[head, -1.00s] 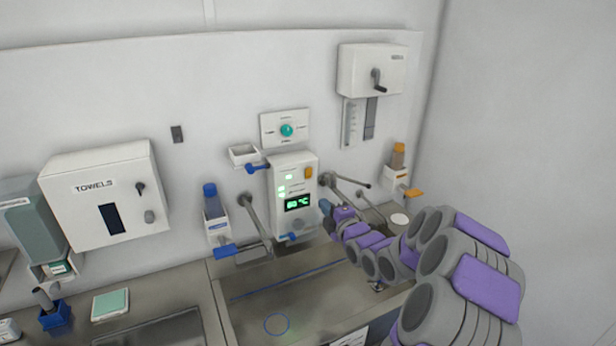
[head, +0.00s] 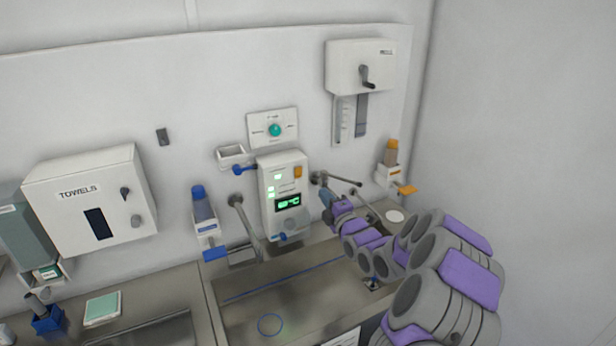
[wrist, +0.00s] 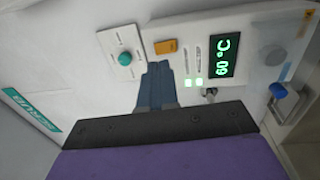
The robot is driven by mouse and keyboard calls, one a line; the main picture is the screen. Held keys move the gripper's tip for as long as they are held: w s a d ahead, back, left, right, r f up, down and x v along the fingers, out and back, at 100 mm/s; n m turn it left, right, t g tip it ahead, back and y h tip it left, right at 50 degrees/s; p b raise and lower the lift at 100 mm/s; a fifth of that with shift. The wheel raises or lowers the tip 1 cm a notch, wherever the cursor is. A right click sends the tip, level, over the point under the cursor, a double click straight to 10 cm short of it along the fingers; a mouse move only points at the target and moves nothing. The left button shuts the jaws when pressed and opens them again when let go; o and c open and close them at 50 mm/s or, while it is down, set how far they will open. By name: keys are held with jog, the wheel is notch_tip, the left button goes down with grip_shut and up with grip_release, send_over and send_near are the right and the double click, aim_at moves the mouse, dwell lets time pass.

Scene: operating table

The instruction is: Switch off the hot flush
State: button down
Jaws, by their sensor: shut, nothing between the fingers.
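The white wall control unit (head: 268,200) has a green-lit 60 °C display (head: 288,204), an orange button (head: 298,171) and small lit green indicators (head: 271,195). In the wrist view the display (wrist: 222,57), orange button (wrist: 166,47) and green indicators (wrist: 193,83) show sideways. Above the unit, a white plate carries a round teal knob (head: 275,130), also in the wrist view (wrist: 125,59). My gripper (head: 326,194) is shut and empty, just right of the unit. In the wrist view its blue-grey fingertips (wrist: 158,68) appear just below the orange button; contact cannot be told.
Tap arms (head: 340,179) stick out close to my gripper. A metal sink (head: 300,300) lies below. Left are a blue-capped bottle dispenser (head: 202,205) and towel box (head: 90,200); right is an orange-capped dispenser (head: 391,152). A crank box (head: 345,68) hangs above right.

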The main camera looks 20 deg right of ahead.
send_near(299, 170)
jog(key=w+a, duration=0.2)
jog(key=a, duration=0.1)
jog(key=w+d, duration=0.4)
jog(key=shift+w+d+r, duration=0.1)
jog(key=shift+w+r, duration=0.05)
jog(key=shift+w, duration=0.2)
jog(key=a, duration=0.3)
jog(key=shift+a+r, duration=0.25)
jog(key=shift+r, duration=0.05)
jog(key=shift+w+d, duration=0.15)
jog(key=shift+d, duration=0.95)
jog(key=shift+d+r+g, duration=0.15)
jog(key=shift+g, duration=0.15)
jog(key=shift+w+a, duration=0.1)
jog(key=shift+a, duration=0.1)
